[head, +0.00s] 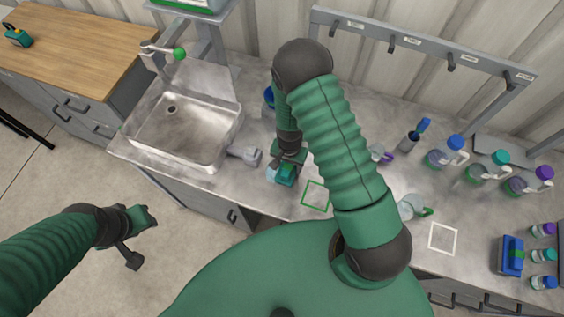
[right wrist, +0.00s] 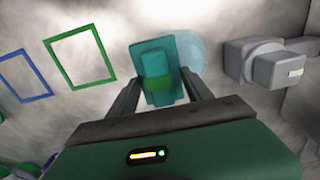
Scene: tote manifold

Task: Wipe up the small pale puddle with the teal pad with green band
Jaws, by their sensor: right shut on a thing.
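The teal pad with green band (right wrist: 157,72) is held between the fingers of my right gripper (right wrist: 155,92). In the head view the teal pad (head: 282,175) shows below my right gripper (head: 287,160), close over the counter. The small pale puddle (right wrist: 190,52) is a faint bluish round patch partly behind the pad in the right wrist view. I cannot tell whether the pad touches the counter there. My left gripper (head: 146,217) is over the floor at the left, away from the counter, and its fingers are too unclear to judge.
A grey fixture (head: 245,155) lies close left of the pad, beside the sink (head: 190,135). A green outlined square (head: 316,196) and a white one (head: 443,238) mark the counter. Several capped bottles (head: 447,152) and a blue pad (head: 510,255) stand at the right.

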